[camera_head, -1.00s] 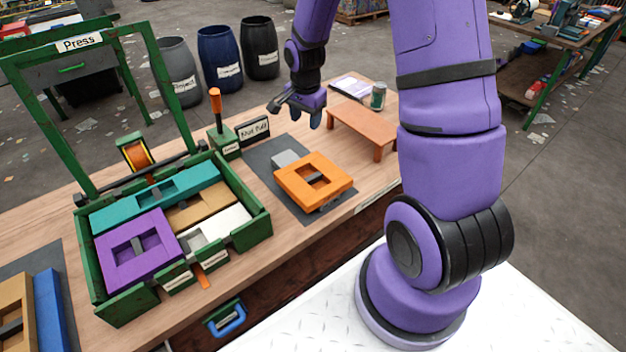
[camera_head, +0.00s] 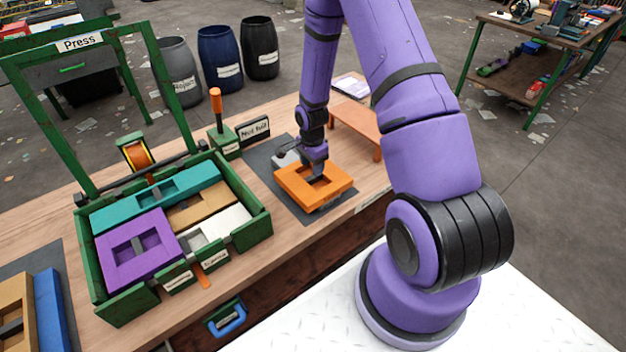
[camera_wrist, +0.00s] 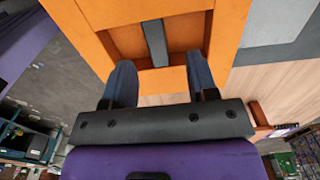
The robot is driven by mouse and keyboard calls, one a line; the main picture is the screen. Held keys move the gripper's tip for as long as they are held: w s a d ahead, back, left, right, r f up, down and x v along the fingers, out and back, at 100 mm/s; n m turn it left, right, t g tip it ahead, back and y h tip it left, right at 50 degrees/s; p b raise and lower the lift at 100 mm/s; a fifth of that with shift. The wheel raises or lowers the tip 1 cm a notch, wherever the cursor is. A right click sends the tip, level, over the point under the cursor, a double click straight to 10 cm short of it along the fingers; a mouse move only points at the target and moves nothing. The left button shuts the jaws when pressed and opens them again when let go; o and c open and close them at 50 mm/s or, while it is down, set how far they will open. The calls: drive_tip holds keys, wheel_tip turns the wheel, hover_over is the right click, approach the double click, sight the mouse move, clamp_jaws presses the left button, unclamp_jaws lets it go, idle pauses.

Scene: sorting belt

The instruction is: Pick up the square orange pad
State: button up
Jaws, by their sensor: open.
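The square orange pad (camera_head: 325,192) lies flat on a dark grey mat (camera_head: 262,162) on the wooden bench. It has a square recess with a dark grey bar across it, which shows clearly in the wrist view. My gripper (camera_head: 316,174) is right over the pad, pointing down. In the wrist view, my gripper (camera_wrist: 160,80) is open, with one dark finger on either side of the bar (camera_wrist: 154,42) and nothing held. The pad also fills the top of the wrist view (camera_wrist: 205,12). I cannot tell whether the fingertips touch the pad.
A light grey block (camera_head: 287,158) sits behind the pad. A small orange-brown stand (camera_head: 357,124) is at the back right. The green tray (camera_head: 262,222) to the left holds purple, teal, tan and white pads. The green press frame (camera_head: 172,80) stands over its back.

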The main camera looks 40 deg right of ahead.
drive_tip(key=shift+s+f, duration=0.2)
drive_tip(key=shift+f, duration=2.45)
clamp_jaws()
wheel_tip(320, 180, up, 10)
